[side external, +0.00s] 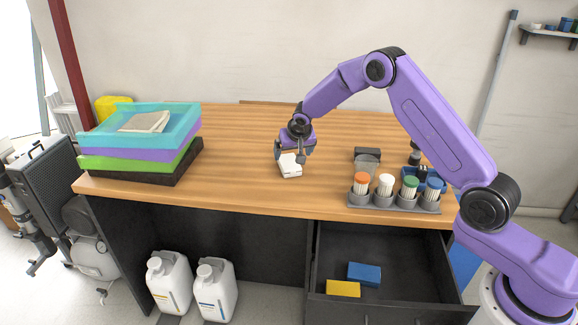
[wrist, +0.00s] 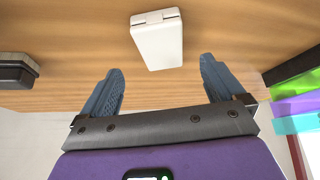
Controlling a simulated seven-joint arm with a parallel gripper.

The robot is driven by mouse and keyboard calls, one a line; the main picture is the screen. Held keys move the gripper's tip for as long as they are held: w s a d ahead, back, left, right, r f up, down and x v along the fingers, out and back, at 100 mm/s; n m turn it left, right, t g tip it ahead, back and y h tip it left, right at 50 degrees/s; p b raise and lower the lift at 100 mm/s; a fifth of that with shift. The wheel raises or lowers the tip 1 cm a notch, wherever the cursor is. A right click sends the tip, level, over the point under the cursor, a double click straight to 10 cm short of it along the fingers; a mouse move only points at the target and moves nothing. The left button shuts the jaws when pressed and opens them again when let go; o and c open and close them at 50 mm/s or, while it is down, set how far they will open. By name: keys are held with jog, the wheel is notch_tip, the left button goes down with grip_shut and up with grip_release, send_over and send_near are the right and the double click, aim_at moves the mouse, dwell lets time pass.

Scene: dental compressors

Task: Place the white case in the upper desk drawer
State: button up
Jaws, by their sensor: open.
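The white case (side external: 290,166) lies on the wooden desk top (side external: 240,150), near its middle. My gripper (side external: 294,150) is just over and behind the case in the side external view. In the wrist view the white case (wrist: 157,40) sits ahead of the two blue fingertips, roughly between their lines. The gripper (wrist: 159,78) is open with nothing between its fingers. The upper desk drawer (side external: 390,265) is pulled open below the desk's right half. A blue box (side external: 364,273) and a yellow box (side external: 343,289) lie in it.
A rack of several capped containers (side external: 395,200) stands at the desk's front right, above the drawer. Stacked coloured trays (side external: 140,140) fill the left end. A dark object (wrist: 16,70) shows at the wrist view's left. The desk around the case is clear.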

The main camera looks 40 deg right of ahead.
aim_at(289, 162)
jog(key=shift+x, duration=3.4)
jog(key=shift+a, duration=0.2)
jog(key=c, duration=1.1)
jog(key=shift+c, duration=0.4)
jog(key=shift+r, duration=0.15)
